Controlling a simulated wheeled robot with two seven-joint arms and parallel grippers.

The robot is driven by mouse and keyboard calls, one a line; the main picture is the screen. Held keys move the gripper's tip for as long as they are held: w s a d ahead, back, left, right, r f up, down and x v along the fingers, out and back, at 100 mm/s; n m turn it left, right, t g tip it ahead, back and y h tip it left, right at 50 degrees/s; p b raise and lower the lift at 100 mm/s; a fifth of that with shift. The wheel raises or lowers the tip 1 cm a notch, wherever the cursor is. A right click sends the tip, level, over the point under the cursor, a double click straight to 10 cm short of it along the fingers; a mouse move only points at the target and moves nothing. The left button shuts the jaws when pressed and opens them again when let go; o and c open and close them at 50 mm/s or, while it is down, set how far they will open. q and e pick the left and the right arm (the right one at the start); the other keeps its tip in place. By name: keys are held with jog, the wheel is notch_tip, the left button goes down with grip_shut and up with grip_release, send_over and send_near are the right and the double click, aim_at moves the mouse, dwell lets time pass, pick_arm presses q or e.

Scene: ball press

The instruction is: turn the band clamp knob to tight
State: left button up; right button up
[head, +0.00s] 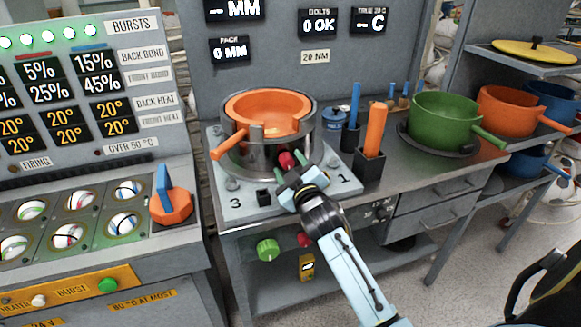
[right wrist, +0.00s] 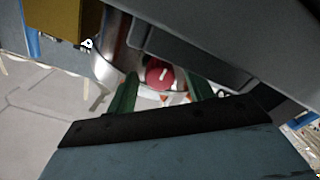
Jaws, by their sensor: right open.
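The band clamp is a metal ring (head: 262,150) around an orange pot (head: 268,106) on the grey plate. Its red knob (head: 287,160) faces me at the front of the ring. My right gripper (head: 293,178) is just in front of the knob, with its green fingers apart. In the right wrist view the red knob (right wrist: 160,75) with a white mark sits between and beyond the open fingers (right wrist: 160,93). I cannot tell whether the fingers touch it. My left gripper is not in view.
A green pot (head: 443,117) stands on the bench to the right. An orange-handled tool (head: 376,128) stands in a dark block (head: 369,165) beside the clamp. A panel with an orange knob (head: 171,206) is at the left. Drawers (head: 434,196) are below the bench.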

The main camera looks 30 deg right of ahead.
jog(key=shift+s, duration=0.1)
jog(key=v, duration=1.3)
jog(key=shift+p, duration=0.35)
jog(key=shift+a, duration=0.1)
